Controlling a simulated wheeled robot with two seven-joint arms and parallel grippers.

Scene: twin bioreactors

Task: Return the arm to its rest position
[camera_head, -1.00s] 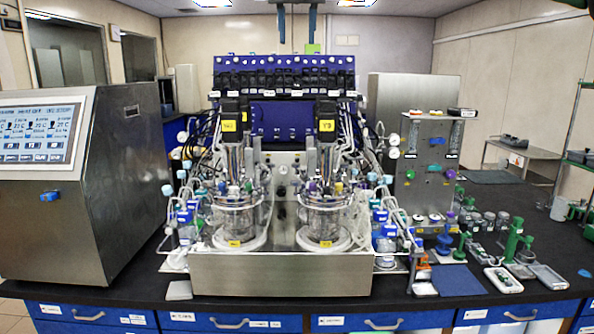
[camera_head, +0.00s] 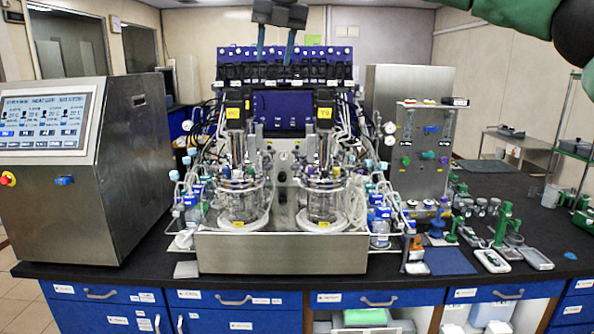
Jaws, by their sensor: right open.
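My right gripper (camera_head: 275,58) hangs at the top centre of the head view, its dark body and two bluish fingers pointing down. The fingers are apart with nothing between them. It shows in front of the row of black modules on the blue rack (camera_head: 285,66), clear of the vessels. A green and black part of my arm shows in the top right corner. My left gripper is not in view. The two glass bioreactor vessels, left (camera_head: 238,205) and right (camera_head: 322,203), stand upright on the steel base (camera_head: 283,253).
A steel control cabinet with a screen (camera_head: 45,120) stands at the left. A steel pump unit (camera_head: 423,150) stands at the right. A blue mat (camera_head: 448,261), a green stand (camera_head: 503,225) and small instruments lie on the right of the black bench. Blue drawers (camera_head: 235,298) run below.

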